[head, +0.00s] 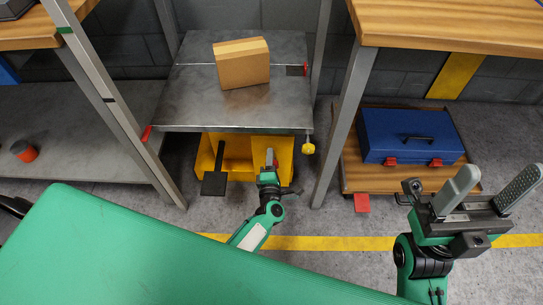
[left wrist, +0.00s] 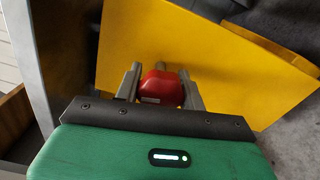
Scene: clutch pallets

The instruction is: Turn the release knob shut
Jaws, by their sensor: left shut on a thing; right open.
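The red release knob (left wrist: 162,88) sits against the yellow base (left wrist: 225,50) in the left wrist view, between the fingers of my left gripper (left wrist: 161,86). In the head view my left gripper (head: 270,162) is at the front of the yellow base (head: 236,150), under the steel platform, shut on the knob. The knob is mostly hidden by the gripper there, and its turn angle cannot be told. My right gripper (head: 490,195) is open and empty at the right, well away from the base.
A cardboard box (head: 242,64) stands on the steel platform (head: 190,95). A black pedal (head: 214,183) juts out left of my left gripper. A yellow knob (head: 308,148) hangs at the platform's right corner. A blue toolbox (head: 412,136) lies on a low wooden shelf at right. Grey table legs flank the platform.

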